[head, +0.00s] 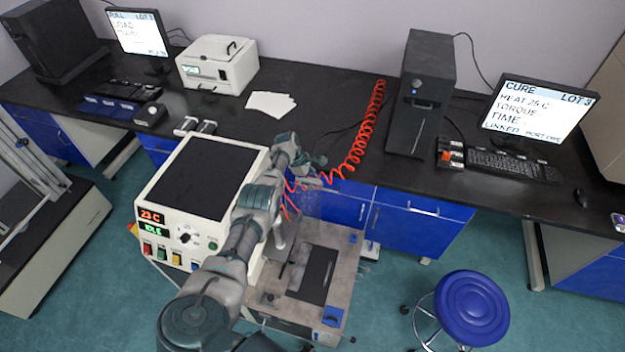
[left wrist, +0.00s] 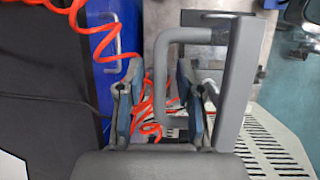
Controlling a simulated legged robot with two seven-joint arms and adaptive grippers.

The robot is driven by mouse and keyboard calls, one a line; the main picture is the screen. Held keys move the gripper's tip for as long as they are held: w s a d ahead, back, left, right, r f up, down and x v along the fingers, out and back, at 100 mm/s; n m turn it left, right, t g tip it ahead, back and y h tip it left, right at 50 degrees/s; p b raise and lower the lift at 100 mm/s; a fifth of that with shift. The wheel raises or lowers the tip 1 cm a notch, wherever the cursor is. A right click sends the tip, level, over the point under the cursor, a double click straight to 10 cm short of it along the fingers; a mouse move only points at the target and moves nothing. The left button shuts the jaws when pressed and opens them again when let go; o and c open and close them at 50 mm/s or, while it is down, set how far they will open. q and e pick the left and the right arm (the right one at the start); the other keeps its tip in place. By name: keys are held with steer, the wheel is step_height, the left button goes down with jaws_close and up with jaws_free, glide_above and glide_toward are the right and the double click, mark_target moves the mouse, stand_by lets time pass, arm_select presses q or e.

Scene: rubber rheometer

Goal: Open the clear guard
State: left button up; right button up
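The rheometer (head: 205,180) is a white cabinet with a black top, and its metal stage (head: 335,240) stands to its right. The clear guard is see-through and hard to make out; a faint clear area (head: 325,206) shows above the stage. In the left wrist view a grey U-shaped handle (left wrist: 160,70) is fixed to a grey upright bar (left wrist: 240,80). My left gripper (head: 312,172) is above the stage's back edge. In the left wrist view its fingers (left wrist: 158,100) are open, one on each side of the handle, with gaps visible. My right gripper is not in view.
A red coiled hose (head: 365,130) hangs beside my left gripper and also passes behind its fingers. The black bench (head: 325,95) with blue drawers runs behind. A black tower (head: 420,95) stands on it. A blue stool (head: 472,308) is at the right.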

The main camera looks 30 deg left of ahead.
arm_select(q)
steer(key=shift+w+a, duration=0.1)
steer(key=shift+a+r, duration=0.15)
steer(key=shift+r, duration=0.4)
steer(key=v, duration=1)
steer(key=shift+a+r, duration=0.3)
